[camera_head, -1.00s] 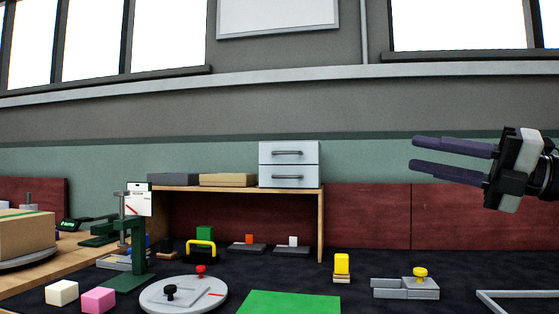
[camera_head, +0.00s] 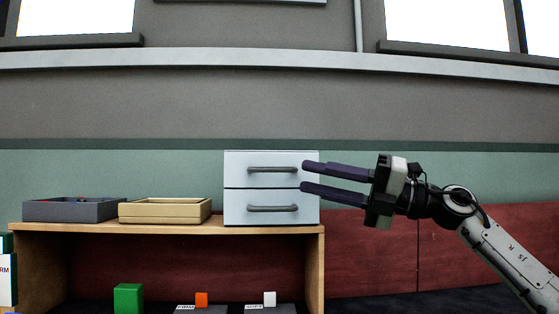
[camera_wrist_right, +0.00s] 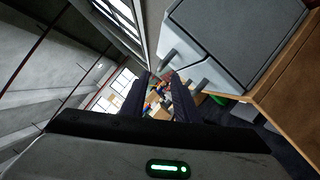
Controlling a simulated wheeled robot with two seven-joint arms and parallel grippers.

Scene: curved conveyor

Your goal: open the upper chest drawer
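The small chest (camera_head: 234,187) is light grey-white with two drawers, and it stands on the right end of the wooden shelf. The upper drawer (camera_head: 236,161) is shut and has a dark bar handle (camera_head: 272,170). The lower drawer (camera_head: 237,218) is shut too. My right gripper (camera_head: 306,177) is open and empty, its fingers pointing left at the chest's right edge, to the right of the upper handle. In the right wrist view the fingers (camera_wrist_right: 160,84) are apart, beside the chest's front and its handles (camera_wrist_right: 169,58). My left gripper is not in view.
The wooden shelf (camera_head: 170,229) also bears a dark grey tray (camera_head: 72,210) and a tan tray (camera_head: 164,212) left of the chest. Under it are a green block (camera_head: 128,298), an orange block (camera_head: 201,299) and a white block (camera_head: 269,299). The space above the chest is clear.

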